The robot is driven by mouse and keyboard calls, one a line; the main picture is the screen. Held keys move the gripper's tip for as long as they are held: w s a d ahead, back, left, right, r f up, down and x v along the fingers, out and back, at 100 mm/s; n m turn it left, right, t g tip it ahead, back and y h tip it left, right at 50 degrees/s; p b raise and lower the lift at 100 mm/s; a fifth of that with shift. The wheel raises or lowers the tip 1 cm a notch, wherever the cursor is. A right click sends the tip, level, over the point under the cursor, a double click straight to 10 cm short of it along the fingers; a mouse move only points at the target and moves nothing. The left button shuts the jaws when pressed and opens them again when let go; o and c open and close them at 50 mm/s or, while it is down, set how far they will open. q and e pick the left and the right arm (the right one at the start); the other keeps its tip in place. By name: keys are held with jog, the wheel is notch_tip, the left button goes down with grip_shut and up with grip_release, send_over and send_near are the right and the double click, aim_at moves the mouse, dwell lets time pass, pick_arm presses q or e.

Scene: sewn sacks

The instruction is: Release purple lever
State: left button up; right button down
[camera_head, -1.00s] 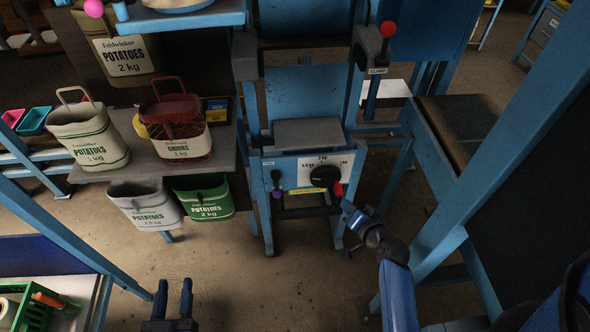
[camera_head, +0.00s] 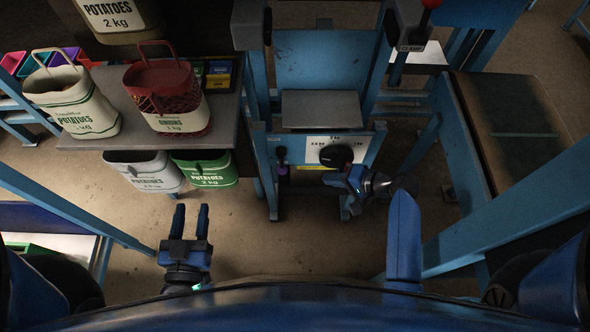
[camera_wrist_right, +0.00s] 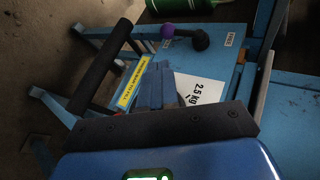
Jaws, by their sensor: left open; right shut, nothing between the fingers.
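The purple lever is a short dark lever with a purple knob (camera_head: 281,154) on the left of the blue machine's front. In the right wrist view its purple knob (camera_wrist_right: 167,30) and black arm show near the top, beside a small white label. My right gripper (camera_head: 336,178) is shut and empty, just below the black dial and to the right of the purple lever, apart from the lever. Its blue fingers (camera_wrist_right: 155,86) lie over the panel between a yellow strip and the 2.5 kg plate. My left gripper (camera_head: 190,215) is open and empty over the floor at left.
A black dial (camera_head: 336,156) sits on the white plate. A grey platform (camera_head: 322,109) is above it. A red-knobbed clamp lever (camera_head: 428,12) stands upper right. A shelf (camera_head: 110,139) at left holds potato and onion sacks. A black bar (camera_wrist_right: 100,66) crosses near my right gripper.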

aim_at(282, 162)
pick_arm(q)
jog(key=shift+w, duration=0.15)
pick_arm(e)
jog(key=shift+w+f, duration=0.1)
jog(key=shift+w, duration=0.05)
pick_arm(q)
jog(key=shift+f+b, duration=0.85)
pick_arm(e)
jog(key=r+x, duration=0.1)
jog(key=x, duration=1.2)
jog(key=shift+w+a+f, duration=0.25)
jog(key=shift+w+a, duration=0.05)
jog(key=shift+a, duration=0.25)
pick_arm(q)
jog(key=shift+f, duration=0.1)
